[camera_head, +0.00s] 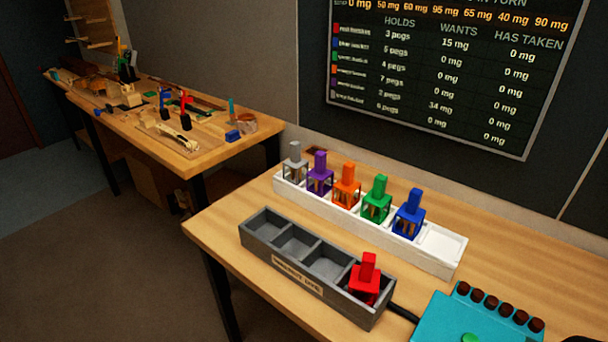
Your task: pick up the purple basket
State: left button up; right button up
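The purple basket (320,175) stands upright in the long white rack (447,262) on the near bench. It has a tall purple handle block on top and an open cage below with something brownish inside. A grey basket (295,164) stands to its left and an orange basket (346,187) to its right, both close beside it. Neither of my grippers shows in this view.
Green (377,200) and blue (409,215) baskets stand further right in the white rack; its right end compartment is empty. In front, a dark grey tray (262,248) holds a red basket (366,280) in its right compartment. A teal box (450,318) with brown knobs sits at lower right.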

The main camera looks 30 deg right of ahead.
aim_at(319, 173)
jog(key=i+j, duration=0.45)
jog(key=i, duration=0.2)
jog(key=i+j, duration=0.5)
jog(key=i+j+z, duration=0.1)
jog(key=i+j, duration=0.35)
jog(key=i, duration=0.3)
